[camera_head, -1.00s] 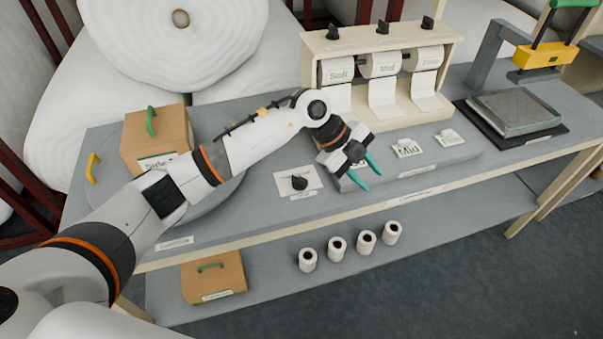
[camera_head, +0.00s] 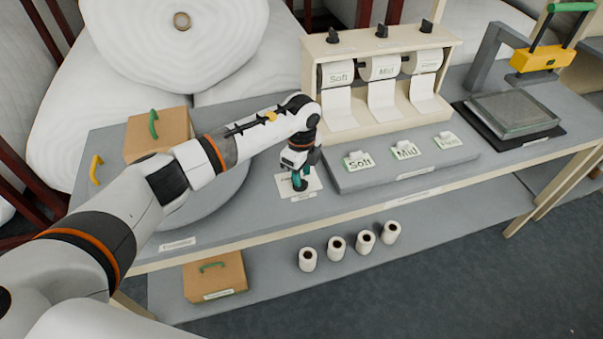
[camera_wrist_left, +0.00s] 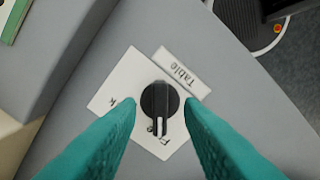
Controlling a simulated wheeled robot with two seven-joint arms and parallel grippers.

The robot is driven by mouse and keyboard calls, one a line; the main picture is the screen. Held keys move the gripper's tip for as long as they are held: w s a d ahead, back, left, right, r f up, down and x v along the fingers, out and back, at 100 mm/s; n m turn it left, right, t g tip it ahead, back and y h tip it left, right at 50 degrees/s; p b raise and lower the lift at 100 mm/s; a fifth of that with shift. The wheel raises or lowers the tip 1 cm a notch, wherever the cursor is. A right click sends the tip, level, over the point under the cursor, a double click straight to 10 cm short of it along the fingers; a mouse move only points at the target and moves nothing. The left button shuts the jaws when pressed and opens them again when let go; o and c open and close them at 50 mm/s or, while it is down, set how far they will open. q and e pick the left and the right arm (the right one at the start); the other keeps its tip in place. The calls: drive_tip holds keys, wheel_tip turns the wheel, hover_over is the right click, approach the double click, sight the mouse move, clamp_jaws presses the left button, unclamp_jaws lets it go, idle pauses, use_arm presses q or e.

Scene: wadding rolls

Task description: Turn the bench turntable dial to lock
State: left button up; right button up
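The black turntable dial (camera_wrist_left: 158,101) sits on a white label plate (camera_wrist_left: 120,88) beside a tag reading "Table". In the left wrist view the dial lies between the tips of my left gripper (camera_wrist_left: 158,112), whose teal fingers are apart with gaps to the dial on both sides. In the head view my left gripper (camera_head: 299,180) points down over the plate (camera_head: 285,186) and hides most of the dial. The grey round turntable (camera_head: 205,200) is to the left, partly behind my arm, with a cardboard box (camera_head: 158,132) on it. My right gripper is not in view.
A grey raised tray (camera_head: 400,168) with Soft, Mid and a third label stands right of the dial. Behind it is a cream roll dispenser (camera_head: 335,50). Several small rolls (camera_head: 337,246) and another box (camera_head: 214,277) are on the lower shelf.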

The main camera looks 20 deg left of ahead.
use_arm(q)
drive_tip(key=shift+f, duration=0.85)
drive_tip(key=shift+c, duration=0.5)
clamp_jaws()
